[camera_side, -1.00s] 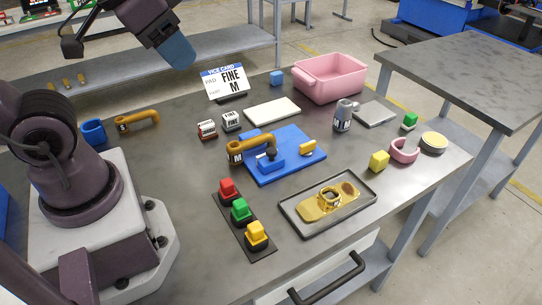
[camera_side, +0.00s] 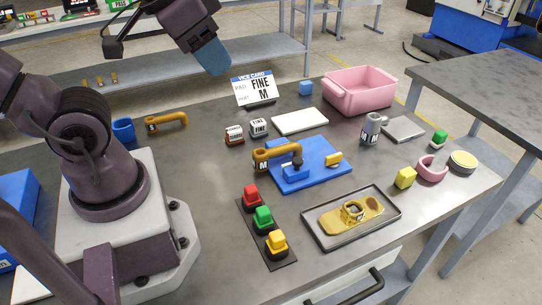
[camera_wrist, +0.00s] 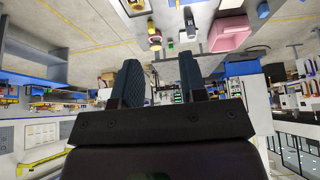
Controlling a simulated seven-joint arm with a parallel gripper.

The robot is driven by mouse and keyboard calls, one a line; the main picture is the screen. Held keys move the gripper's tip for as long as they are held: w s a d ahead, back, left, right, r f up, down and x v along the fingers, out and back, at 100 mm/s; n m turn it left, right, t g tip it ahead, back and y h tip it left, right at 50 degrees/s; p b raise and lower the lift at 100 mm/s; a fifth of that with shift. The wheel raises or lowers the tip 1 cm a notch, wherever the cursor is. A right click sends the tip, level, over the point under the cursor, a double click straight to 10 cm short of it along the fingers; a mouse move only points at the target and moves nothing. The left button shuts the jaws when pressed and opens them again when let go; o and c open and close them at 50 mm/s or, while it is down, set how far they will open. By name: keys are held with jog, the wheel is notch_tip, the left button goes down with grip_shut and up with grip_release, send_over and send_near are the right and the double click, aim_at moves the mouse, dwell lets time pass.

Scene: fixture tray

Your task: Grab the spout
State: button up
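A bent ochre spout-like pipe marked M (camera_side: 281,152) sits on the blue fixture plate (camera_side: 322,150) mid-table, over a blue block. A similar ochre pipe marked S (camera_side: 170,121) lies at the back left near a blue cup. My gripper (camera_side: 214,62) hangs in the air at the upper left, behind and well above the table, apart from both pipes. In the wrist view my gripper (camera_wrist: 162,78) shows two dark ridged fingers spread apart with nothing between them. The pipes cannot be made out clearly in that view.
A card reading FINE M (camera_side: 254,88) stands at the back. A pink bin (camera_side: 360,92) is at the back right. In front are red, green and yellow buttons (camera_side: 263,218) and a tray (camera_side: 385,224) with a brass part. Several small items sit at right.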

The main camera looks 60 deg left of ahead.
jog(key=o, duration=0.4)
jog(key=w+d+f+n+g+h, duration=0.2)
jog(key=d+f+n+g+h, duration=0.3)
jog(key=f, duration=0.3)
jog(key=n+t, duration=1.4)
jog(key=n, duration=1.2)
send_over(257, 161)
jog(key=s, duration=0.1)
notch_tip(257, 161, down, 18)
jog(key=f, duration=0.1)
jog(key=s+f+n+y, duration=0.1)
jog(key=a+f+n+y, duration=0.1)
jog(key=f, duration=0.1)
jog(key=s+a+f+n+y, duration=0.1)
jog(key=n+y, duration=0.1)
jog(key=shift+s+f+g, duration=0.3)
jog(key=shift+f+g, duration=0.1)
jog(key=shift+s+f+n+y, duration=0.1)
jog(key=shift+f+n+y, duration=0.2)
jog(key=shift+f, duration=0.05)
jog(key=shift+x, duration=2.45)
